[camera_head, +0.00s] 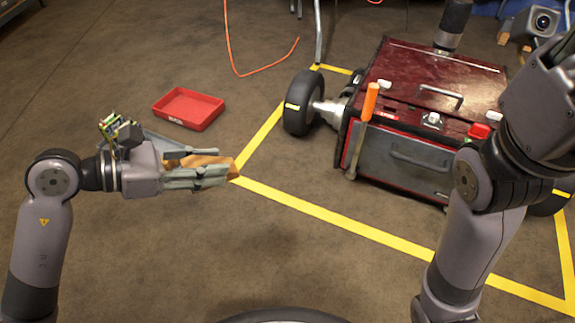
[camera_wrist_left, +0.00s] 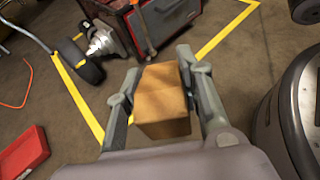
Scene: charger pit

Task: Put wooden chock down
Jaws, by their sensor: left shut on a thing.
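The wooden chock (camera_wrist_left: 162,98) is a tan block held between the two fingers of my left gripper (camera_wrist_left: 157,70) in the left wrist view. In the head view my left gripper (camera_head: 208,164) is left of the yellow floor line's corner, and part of the chock (camera_head: 210,159) shows between its fingers. The fingers hide much of the chock there. The chock appears held above the floor, but its exact height cannot be told. My right arm (camera_head: 480,215) rises at the right of the head view, and its gripper is not seen.
A red tray (camera_head: 188,108) lies on the floor beyond my left gripper. A dark red wheeled cart (camera_head: 415,105) stands inside the yellow tape outline (camera_head: 330,215), with a black wheel (camera_head: 302,103) and an orange-handled tool (camera_head: 369,105). An orange cable (camera_head: 262,72) lies behind. The near floor is clear.

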